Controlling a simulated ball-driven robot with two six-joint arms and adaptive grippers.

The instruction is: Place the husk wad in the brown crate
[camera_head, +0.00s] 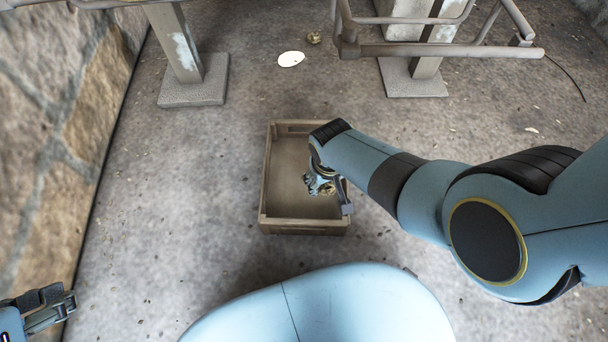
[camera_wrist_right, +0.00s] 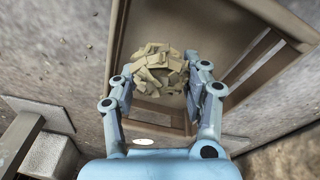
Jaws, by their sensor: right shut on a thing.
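The brown crate (camera_head: 284,170) is an open, shallow wooden box on the concrete floor, in the middle of the head view. It also fills much of the right wrist view (camera_wrist_right: 205,30). My right gripper (camera_wrist_right: 161,76) is over the crate's right half, shut on the husk wad (camera_wrist_right: 156,62), a pale tan, crumpled clump between its fingers. In the head view my right arm largely hides the wad. Whether the wad touches the crate floor cannot be told. My left gripper (camera_head: 48,310) is at the bottom left corner, away from the crate, with its finger gap unclear.
A white disc (camera_head: 291,59) and a small brownish lump (camera_head: 314,38) lie on the floor beyond the crate. Metal posts on concrete feet (camera_head: 194,82) and a pipe rail (camera_head: 450,50) stand at the back. A stone wall (camera_head: 50,130) bounds the left. Floor left of the crate is clear.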

